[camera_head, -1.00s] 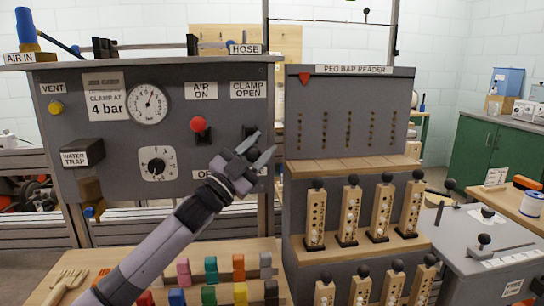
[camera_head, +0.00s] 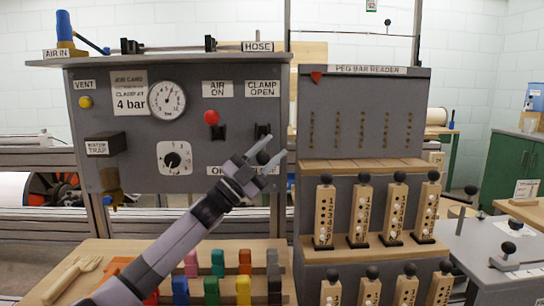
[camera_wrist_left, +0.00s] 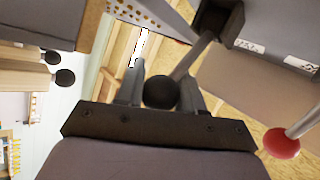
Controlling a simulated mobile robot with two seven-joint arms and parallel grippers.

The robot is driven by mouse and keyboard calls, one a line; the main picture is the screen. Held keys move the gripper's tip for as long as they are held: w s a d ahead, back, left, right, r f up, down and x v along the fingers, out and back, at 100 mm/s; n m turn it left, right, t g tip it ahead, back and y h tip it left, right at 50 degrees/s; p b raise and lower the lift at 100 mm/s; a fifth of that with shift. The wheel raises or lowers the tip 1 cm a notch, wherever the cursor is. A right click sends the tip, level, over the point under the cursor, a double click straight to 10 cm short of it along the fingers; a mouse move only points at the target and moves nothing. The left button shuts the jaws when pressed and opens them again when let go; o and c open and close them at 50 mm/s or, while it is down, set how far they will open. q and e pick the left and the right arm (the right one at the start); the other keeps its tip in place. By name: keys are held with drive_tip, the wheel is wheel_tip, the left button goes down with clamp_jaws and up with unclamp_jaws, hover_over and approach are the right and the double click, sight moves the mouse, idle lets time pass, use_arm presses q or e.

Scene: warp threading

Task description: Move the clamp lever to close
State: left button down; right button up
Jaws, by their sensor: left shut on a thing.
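The clamp lever is a thin rod with a black ball knob (camera_head: 262,158) below its black bracket (camera_head: 262,131), under the CLAMP OPEN label (camera_head: 262,88) on the grey panel. My left gripper (camera_head: 272,147) has its fingers around the knob. In the left wrist view the black ball (camera_wrist_left: 160,92) sits between both fingers, with the rod (camera_wrist_left: 194,57) running up to the bracket (camera_wrist_left: 218,18). The lettering below the lever is partly hidden by my gripper. My right gripper is not in view.
The red-knobbed air lever (camera_head: 211,117) stands left of the clamp lever; its red ball (camera_wrist_left: 282,143) also shows in the left wrist view. The peg bar reader (camera_head: 355,110) with wooden bars stands close on the right. Coloured blocks (camera_head: 218,262) sit on the wooden table below.

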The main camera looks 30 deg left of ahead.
use_arm(q)
drive_tip(key=shift+w+f, duration=0.1)
drive_tip(key=shift+f, duration=0.25)
drive_tip(key=c, duration=0.8)
unclamp_jaws()
drive_tip(key=shift+o, duration=0.2)
drive_tip(key=shift+r, duration=0.15)
drive_tip(key=shift+s+a+f, duration=0.2)
drive_tip(key=shift+s+f, duration=0.1)
drive_tip(key=shift+f, duration=0.1)
drive_tip(key=s+a, duration=0.6)
drive_tip(key=s, duration=0.4)
drive_tip(key=shift+s, duration=0.3)
